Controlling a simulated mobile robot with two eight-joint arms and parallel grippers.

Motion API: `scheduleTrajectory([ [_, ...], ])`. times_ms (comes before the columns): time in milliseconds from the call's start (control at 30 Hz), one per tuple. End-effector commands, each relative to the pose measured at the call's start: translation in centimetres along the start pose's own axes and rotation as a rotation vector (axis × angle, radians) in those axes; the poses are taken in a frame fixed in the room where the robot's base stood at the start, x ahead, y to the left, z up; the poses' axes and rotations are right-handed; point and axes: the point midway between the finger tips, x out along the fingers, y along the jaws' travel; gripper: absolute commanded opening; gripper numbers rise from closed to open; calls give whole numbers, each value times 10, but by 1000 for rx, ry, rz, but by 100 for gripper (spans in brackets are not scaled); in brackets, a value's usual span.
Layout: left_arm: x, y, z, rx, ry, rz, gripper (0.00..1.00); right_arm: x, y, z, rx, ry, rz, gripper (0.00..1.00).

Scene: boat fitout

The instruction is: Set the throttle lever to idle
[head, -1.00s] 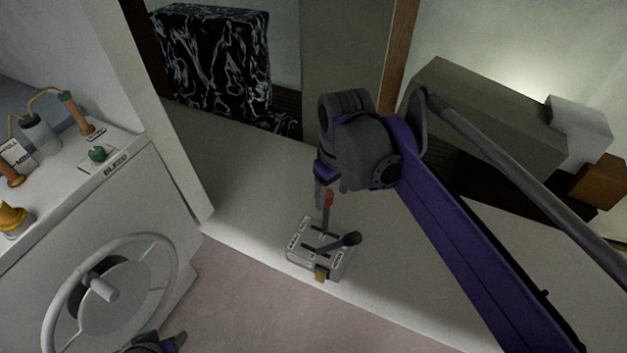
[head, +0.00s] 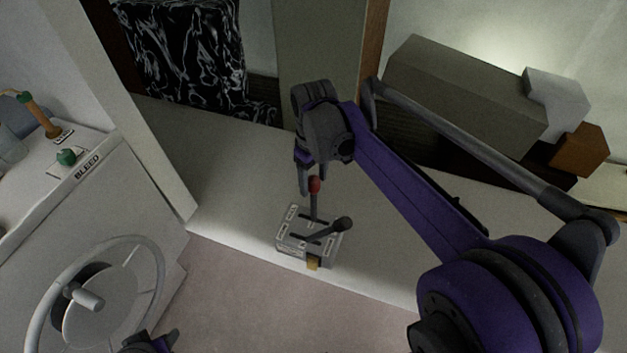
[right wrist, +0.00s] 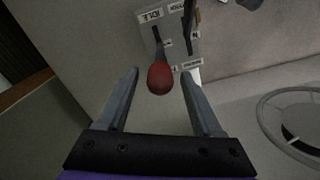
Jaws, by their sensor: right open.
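The lever box (head: 296,250) is a grey control unit on the white ledge, with two levers. One lever has a red knob (head: 315,186) and stands roughly upright; the other has a black knob (head: 342,224) and leans to the right. In the right wrist view the red knob (right wrist: 160,78) is between the fingertips of my open right gripper (right wrist: 159,74), with gaps on both sides. An IDLE label (right wrist: 150,15) is at the far end of the red-knobbed lever's slot. My right gripper (head: 306,182) comes from above. My left gripper (head: 155,343) is partly cut off at the bottom edge.
A steering wheel (head: 151,262) is on the white console at left, with a green knob (head: 66,157) marked BLEED on top. A white post (head: 150,150) stands between console and ledge. Grey and brown boxes (head: 465,85) stand at the back right.

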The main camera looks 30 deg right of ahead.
Motion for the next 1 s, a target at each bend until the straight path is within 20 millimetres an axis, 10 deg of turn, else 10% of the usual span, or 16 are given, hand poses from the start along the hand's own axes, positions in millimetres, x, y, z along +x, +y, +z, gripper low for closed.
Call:
scheduleTrajectory([
  [367,0,0,0,0,0,0,50,7,0,0,0,0,0,67],
  [733,0,0,0,0,0,0,50,7,0,0,0,0,0,2],
  [1000,0,0,0,0,0,0,50,7,0,0,0,0,0,0],
])
